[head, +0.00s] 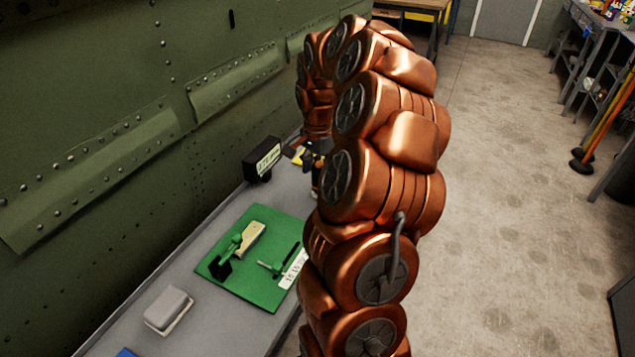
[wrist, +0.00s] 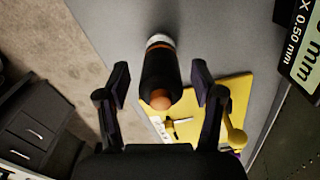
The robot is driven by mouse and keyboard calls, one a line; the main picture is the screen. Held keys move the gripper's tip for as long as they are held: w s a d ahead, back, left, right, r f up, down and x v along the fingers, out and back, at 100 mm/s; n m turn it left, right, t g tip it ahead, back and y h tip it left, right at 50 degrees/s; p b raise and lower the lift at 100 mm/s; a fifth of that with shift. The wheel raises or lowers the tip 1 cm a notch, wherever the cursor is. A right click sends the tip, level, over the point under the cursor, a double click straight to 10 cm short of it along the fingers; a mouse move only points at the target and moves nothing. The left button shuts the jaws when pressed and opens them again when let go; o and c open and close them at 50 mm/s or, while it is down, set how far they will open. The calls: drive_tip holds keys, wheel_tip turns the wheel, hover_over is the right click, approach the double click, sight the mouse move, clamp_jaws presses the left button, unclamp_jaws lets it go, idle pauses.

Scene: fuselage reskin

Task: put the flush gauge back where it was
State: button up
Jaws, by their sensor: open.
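A black cylinder with an orange tip and a silver end (wrist: 160,68) stands on the grey bench in the wrist view; it may be the flush gauge, but I cannot tell for sure. My gripper (wrist: 160,85) is open, its two fingers on either side of the cylinder with gaps showing. In the head view my gripper (head: 305,156) is small and partly hidden by my arm, beside a black box with a pale label (head: 263,160). A yellow board with small tools (wrist: 235,100) lies beyond the right finger in the wrist view.
In the head view a green board (head: 228,279) on the grey bench (head: 137,312) holds green tools and a label. A grey block (head: 169,308) lies nearer. The riveted green fuselage wall (head: 100,100) rises along the bench's left side. Open floor (head: 505,220) lies right.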

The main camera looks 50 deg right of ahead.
wheel_tip(320, 180, up, 8)
drive_tip(key=shift+r+b, duration=0.25)
drive_tip(key=shift+b, duration=0.4)
drive_tip(key=s+a+n, duration=0.3)
drive_tip(key=a+n, duration=0.2)
drive_tip(key=a, duration=0.6)
drive_tip(key=s+a+n, duration=0.2)
drive_tip(key=a+n, duration=0.2)
drive_tip(key=a, duration=0.6)
drive_tip(key=s+a+f+n+g, duration=0.1)
drive_tip(key=s+a+f+n, duration=0.2)
drive_tip(key=s, duration=0.6)
drive_tip(key=s+a+f+n, duration=0.3)
drive_tip(key=s+a+n, duration=0.2)
drive_tip(key=s+a, duration=0.3)
drive_tip(key=shift+s+a+f+n+g, duration=0.2)
drive_tip(key=shift+s+n+g, duration=0.15)
drive_tip(key=shift+s, duration=0.5)
drive_tip(key=shift+r, duration=0.1)
wheel_tip(320, 180, up, 2)
drive_tip(key=p, duration=0.2)
drive_tip(key=shift+r+p, duration=0.2)
drive_tip(key=shift+p, duration=0.1)
drive_tip(key=shift+f, duration=0.15)
drive_tip(key=shift+c, duration=0.2)
